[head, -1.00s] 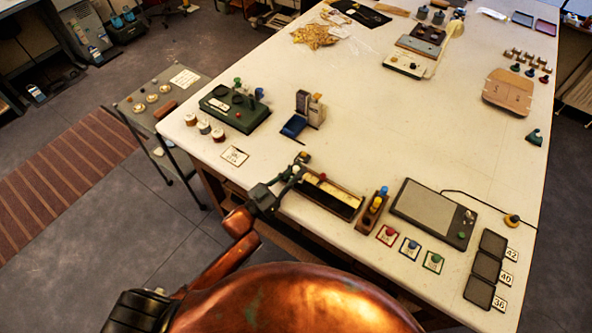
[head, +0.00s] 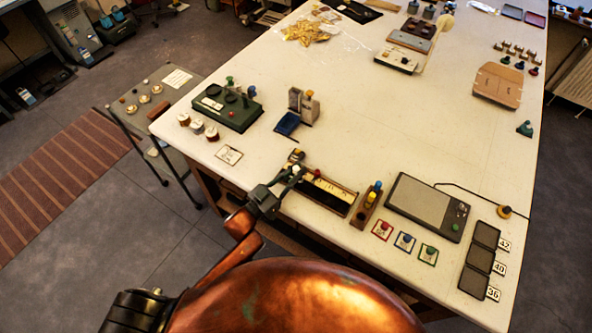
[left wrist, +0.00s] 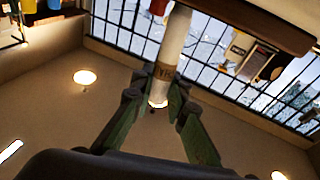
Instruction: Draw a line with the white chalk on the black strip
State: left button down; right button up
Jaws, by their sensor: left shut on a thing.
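My left gripper (head: 286,178) is at the near edge of the table, beside the left end of a long dark tray (head: 340,208). It also shows in the left wrist view (left wrist: 163,92), with its green fingers shut on a white cylinder with a brown lettered band, which I take as the white chalk (left wrist: 175,38). In the head view the chalk is too small to make out clearly. The tray has a pale inside with dark parts; I cannot tell whether one is the black strip or whether the chalk touches anything. My right gripper is not in view.
A wooden holder (head: 366,207) with coloured knobs stands right of the tray. Farther right are a grey tablet (head: 423,202) and several dark square pads (head: 479,260). A green device (head: 228,108) and a blue-and-grey stand (head: 299,108) lie behind. The table's middle is clear.

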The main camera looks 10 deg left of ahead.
pick_arm(q)
jog(key=shift+d, duration=0.15)
jog(key=shift+s+d+f, duration=0.15)
jog(key=shift+s+d, duration=0.2)
jog(key=shift+d, duration=0.4)
jog(key=shift+s+d+p, duration=0.1)
jog(key=shift+d+p, duration=0.05)
jog(key=shift+p, duration=0.15)
jog(key=shift+s+d, duration=0.15)
jog(key=shift+d, duration=0.3)
jog(key=shift+r+p, duration=0.2)
jog(key=shift+p, duration=0.1)
notch_tip(320, 180, up, 6)
jog(key=p, duration=0.5)
jog(key=shift+p, duration=0.4)
